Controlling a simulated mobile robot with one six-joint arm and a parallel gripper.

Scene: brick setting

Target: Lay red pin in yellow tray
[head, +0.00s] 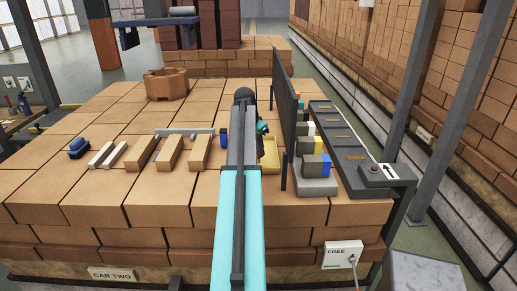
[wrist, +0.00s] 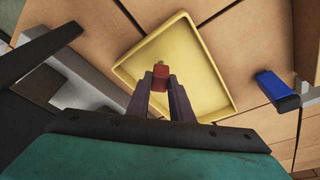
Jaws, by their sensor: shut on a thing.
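The yellow tray (wrist: 209,60) fills the middle of the wrist view, lying flat on the brick surface. The red pin (wrist: 160,76) is between the fingertips of my gripper (wrist: 160,82), which is shut on it. The pin shows over the tray's floor near its left side; I cannot tell whether it touches the tray. In the head view my arm hides the pin and most of the tray, and only the tray's right part (head: 271,161) shows beside my gripper (head: 262,150).
A dark upright panel (head: 284,105) stands close to the right of the tray, with grey, yellow and blue blocks (head: 316,165) beyond it. Several tan blocks (head: 170,152) lie to the left. The brick top's front left is clear.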

